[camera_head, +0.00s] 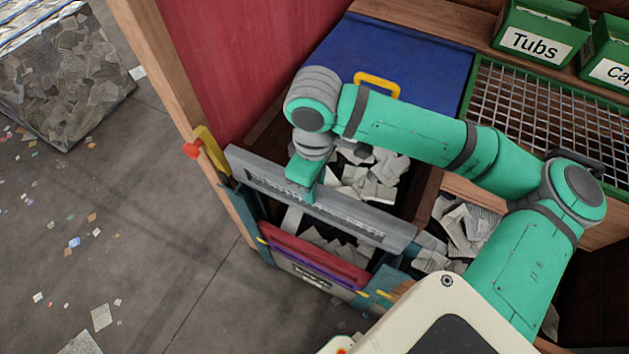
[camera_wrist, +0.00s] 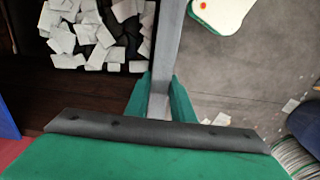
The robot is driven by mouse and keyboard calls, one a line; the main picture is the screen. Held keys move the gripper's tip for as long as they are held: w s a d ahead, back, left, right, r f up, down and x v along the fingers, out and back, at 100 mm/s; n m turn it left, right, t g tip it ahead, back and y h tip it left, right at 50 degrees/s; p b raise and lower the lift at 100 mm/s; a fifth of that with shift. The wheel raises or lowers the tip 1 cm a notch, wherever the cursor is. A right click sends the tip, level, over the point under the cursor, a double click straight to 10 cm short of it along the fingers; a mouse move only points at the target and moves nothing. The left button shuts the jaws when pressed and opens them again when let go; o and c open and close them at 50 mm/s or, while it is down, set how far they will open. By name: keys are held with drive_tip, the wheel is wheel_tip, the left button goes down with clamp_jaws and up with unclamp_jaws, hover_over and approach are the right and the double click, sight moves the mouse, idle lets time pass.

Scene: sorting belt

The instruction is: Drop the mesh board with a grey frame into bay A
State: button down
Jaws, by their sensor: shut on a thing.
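The mesh board with a grey frame (camera_head: 368,226) is held on edge, its long side slanting down to the right across the front of an open compartment. My gripper (camera_head: 303,190) is shut on its upper edge, left of the middle. In the wrist view the board (camera_wrist: 166,45) shows as a narrow grey bar between my green fingers (camera_wrist: 160,108). I cannot read a bay letter there. The board hides part of the opening.
Paper scraps (camera_head: 375,178) lie inside the compartment. A wooden post (camera_head: 180,85) with a yellow and red fitting (camera_head: 205,148) stands at left. A blue lid (camera_head: 420,58) with a yellow handle is behind. A Tubs bin (camera_head: 540,38) is at upper right.

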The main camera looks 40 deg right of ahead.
wheel_tip(320, 180, down, 30)
drive_tip(key=shift+r, duration=0.15)
idle(1.5)
drive_tip(key=shift+f, duration=0.2)
drive_tip(key=shift+f, duration=0.5)
drive_tip(key=c, duration=1.5)
unclamp_jaws()
drive_tip(key=shift+o, duration=0.2)
wheel_tip(320, 180, up, 11)
drive_tip(key=shift+s+f, duration=0.1)
drive_tip(key=shift+f, duration=0.1)
